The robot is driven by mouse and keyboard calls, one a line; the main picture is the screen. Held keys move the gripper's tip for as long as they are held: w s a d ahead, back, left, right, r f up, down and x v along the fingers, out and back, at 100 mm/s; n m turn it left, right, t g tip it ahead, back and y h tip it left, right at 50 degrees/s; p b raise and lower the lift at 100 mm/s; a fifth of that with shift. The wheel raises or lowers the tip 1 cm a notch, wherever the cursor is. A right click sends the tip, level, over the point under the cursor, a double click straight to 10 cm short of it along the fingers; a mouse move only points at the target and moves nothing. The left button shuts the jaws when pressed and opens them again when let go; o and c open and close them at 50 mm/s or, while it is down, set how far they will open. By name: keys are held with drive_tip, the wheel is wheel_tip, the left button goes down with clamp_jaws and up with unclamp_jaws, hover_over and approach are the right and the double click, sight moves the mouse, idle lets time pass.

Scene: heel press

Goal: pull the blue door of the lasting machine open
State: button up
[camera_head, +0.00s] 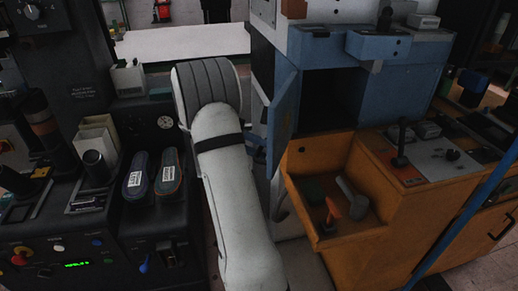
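The blue door (283,112) of the lasting machine (378,47) stands swung out at the left side of a dark opening (329,99). Its face is seen at a steep angle, and the dark inside shows to its right. My white arm rises from the bottom middle, just left of the door. I cannot make out my gripper; the arm may hide it. A small dark blue part (256,150) shows between the arm and the door's lower edge. I cannot tell what it is or whether anything touches the door.
An orange bench (385,215) with a tray of tools and a lever panel (440,150) stands below and right of the opening. A black console (95,240) with two shoe soles (152,176) stands left. A blue bar (470,215) crosses the lower right. Some floor shows at bottom right.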

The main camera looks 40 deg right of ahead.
drive_tip(key=p+v, duration=0.3)
drive_tip(key=v, duration=0.4)
idle(0.5)
